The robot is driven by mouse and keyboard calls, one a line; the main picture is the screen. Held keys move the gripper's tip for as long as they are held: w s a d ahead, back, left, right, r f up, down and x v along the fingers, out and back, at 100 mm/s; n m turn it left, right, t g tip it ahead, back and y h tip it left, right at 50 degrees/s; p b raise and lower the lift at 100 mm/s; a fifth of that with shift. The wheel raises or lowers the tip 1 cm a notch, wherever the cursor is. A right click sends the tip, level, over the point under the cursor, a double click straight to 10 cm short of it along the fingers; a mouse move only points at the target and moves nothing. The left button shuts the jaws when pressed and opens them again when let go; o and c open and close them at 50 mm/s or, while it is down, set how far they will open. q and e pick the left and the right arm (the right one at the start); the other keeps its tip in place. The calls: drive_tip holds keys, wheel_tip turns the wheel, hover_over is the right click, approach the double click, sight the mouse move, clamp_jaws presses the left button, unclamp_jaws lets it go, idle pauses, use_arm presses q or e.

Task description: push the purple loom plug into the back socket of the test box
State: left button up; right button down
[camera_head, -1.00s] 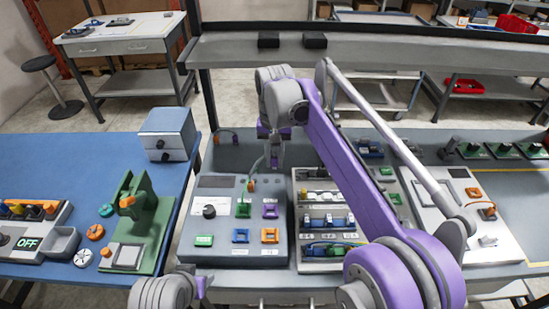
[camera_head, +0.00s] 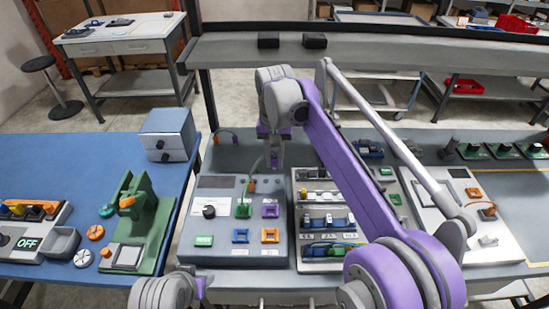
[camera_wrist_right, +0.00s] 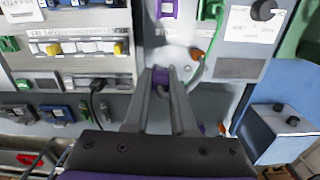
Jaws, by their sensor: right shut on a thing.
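The grey test box (camera_head: 222,225) stands on the bench in the head view, with a screen, a dark knob and coloured sockets. Its front face shows a purple socket (camera_head: 270,211), which also appears in the right wrist view (camera_wrist_right: 168,8). My right gripper (camera_head: 275,163) is over the box's back edge. In the right wrist view my right gripper (camera_wrist_right: 168,74) is shut on the purple loom plug (camera_wrist_right: 160,76), which its fingers mostly hide. The back socket is not clearly visible. Part of my left gripper (camera_head: 201,286) shows at the bottom edge; its fingers are unclear.
A rack of connectors (camera_head: 326,222) stands right of the box.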

idle(0.3)
drive_tip(key=shift+n, duration=0.4)
drive_tip(key=s+f+b, duration=0.1)
drive_tip(key=s, duration=0.1)
drive_tip(key=s+f+b, duration=0.1)
drive_tip(key=s+b, duration=0.1)
drive_tip(key=s, duration=0.1)
drive_tip(key=s+a+f+b, duration=0.1)
drive_tip(key=s+f, duration=0.1)
drive_tip(key=s, duration=0.1)
drive_tip(key=shift+s+a+f+b, duration=0.1)
drive_tip(key=shift+f+b, duration=0.05)
drive_tip(key=shift+b, duration=0.2)
drive_tip(key=shift+w+f, duration=0.25)
drive_tip(key=shift+f, duration=0.05)
drive_tip(key=shift+w+f+b, duration=0.15)
drive_tip(key=shift+f+b, duration=0.25)
drive_tip(key=shift+f, duration=0.35)
drive_tip(key=shift+s+f+b, duration=0.25)
drive_tip(key=shift+f+b, duration=0.2)
drive_tip(key=shift+b, duration=0.05)
use_arm(q)
wheel_tip(320, 180, down, 8)
drive_tip(key=s, duration=0.2)
drive_tip(key=shift+s+f+g, duration=0.2)
drive_tip(key=shift+s+g, duration=0.05)
drive_tip(key=shift+g, duration=0.05)
use_arm(e)
drive_tip(key=shift+w+f, duration=0.15)
drive_tip(key=shift+w, duration=0.05)
